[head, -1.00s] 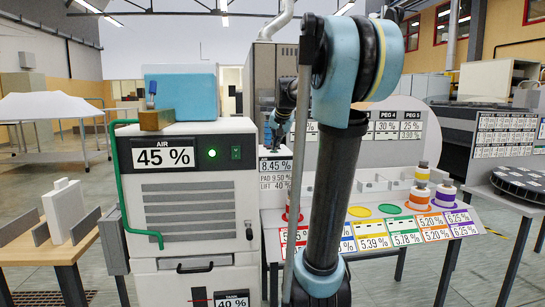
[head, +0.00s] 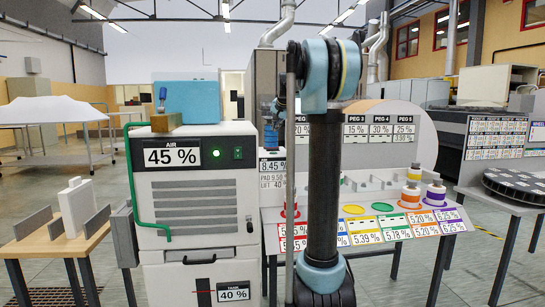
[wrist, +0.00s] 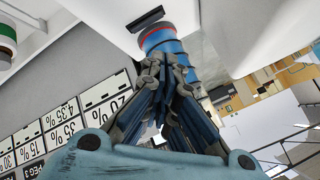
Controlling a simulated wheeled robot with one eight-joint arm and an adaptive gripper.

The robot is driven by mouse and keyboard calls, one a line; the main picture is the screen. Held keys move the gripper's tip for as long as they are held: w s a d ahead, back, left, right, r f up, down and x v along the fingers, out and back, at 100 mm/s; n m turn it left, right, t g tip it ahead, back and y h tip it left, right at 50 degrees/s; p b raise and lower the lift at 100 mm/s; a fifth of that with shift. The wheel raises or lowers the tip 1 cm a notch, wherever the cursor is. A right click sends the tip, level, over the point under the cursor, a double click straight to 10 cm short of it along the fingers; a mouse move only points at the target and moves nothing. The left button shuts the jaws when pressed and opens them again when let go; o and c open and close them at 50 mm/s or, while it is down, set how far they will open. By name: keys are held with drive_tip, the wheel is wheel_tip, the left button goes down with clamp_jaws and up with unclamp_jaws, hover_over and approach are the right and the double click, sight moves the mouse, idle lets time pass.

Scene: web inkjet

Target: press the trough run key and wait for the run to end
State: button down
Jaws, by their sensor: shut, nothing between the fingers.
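My gripper (wrist: 166,66) is shut and empty in the wrist view. Its fingertips come close to a blue ribbed cylinder with a red band (wrist: 165,38); I cannot tell whether they touch it. In the head view my arm hides most of the gripper, and a blue part shows just right of the white cabinet. The white cabinet (head: 200,205) carries an AIR 45 % display (head: 172,154), a lit green button (head: 238,153) and a lower 40 % label (head: 233,292) with small, hard-to-read lettering. I cannot make out a key marked trough run.
A blue box (head: 187,98) and a brown block (head: 166,122) sit on the cabinet. A sloped panel (head: 375,230) with coloured discs and percent labels stands to the right.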

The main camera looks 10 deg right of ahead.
drive_tip(key=shift+a, duration=0.25)
drive_tip(key=shift+f, duration=4.4)
drive_tip(key=shift+f, duration=0.8)
drive_tip(key=shift+r, duration=0.85)
drive_tip(key=shift+r, duration=2.55)
